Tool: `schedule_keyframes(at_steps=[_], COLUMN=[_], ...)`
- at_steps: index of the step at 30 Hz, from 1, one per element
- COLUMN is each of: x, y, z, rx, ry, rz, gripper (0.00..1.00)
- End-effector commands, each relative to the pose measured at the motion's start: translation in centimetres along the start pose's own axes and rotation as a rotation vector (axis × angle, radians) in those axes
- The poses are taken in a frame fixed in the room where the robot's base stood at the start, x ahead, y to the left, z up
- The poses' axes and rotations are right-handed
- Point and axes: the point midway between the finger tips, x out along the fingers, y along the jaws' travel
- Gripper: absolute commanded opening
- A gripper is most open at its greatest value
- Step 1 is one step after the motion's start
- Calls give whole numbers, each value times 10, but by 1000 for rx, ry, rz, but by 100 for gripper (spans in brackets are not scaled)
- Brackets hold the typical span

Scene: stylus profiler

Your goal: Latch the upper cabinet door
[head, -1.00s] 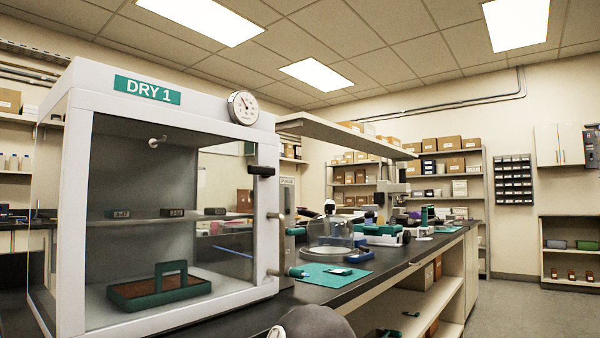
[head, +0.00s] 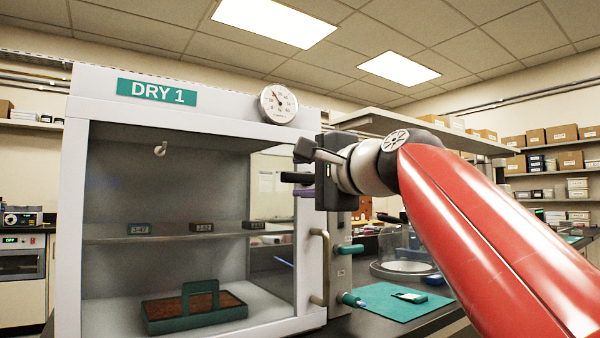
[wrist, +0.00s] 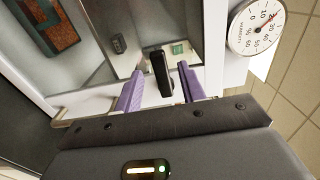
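The white dry cabinet (head: 90,105), labelled DRY 1, has a glass door in a white frame. The door looks shut against the body. A black latch lever (wrist: 161,73) sits on the right door frame; in the head view its dark end (head: 292,177) points left, mostly hidden by my gripper. My gripper (head: 300,172) is at the upper right of the door. In the wrist view its two purple fingers (wrist: 160,82) stand on either side of the lever, with gaps showing on both sides. A metal pull handle (head: 326,265) is below it.
A round gauge (head: 278,103) sits on the cabinet's top right, close to my gripper; it shows large in the wrist view (wrist: 258,28). A white overhead shelf (head: 420,130) is behind my arm. A green mat (head: 400,302) lies on the bench to the right.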

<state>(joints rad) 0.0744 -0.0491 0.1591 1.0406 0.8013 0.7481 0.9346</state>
Motion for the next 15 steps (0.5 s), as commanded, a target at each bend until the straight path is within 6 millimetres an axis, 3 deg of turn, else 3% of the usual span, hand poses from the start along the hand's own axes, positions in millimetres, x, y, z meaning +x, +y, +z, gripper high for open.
schedule_keyframes(at_steps=[6, 15], x=[24, 27], y=[-1, 0], z=[0, 0], rx=[0, -1], ry=[0, 1], rz=[1, 0], gripper=[40, 40])
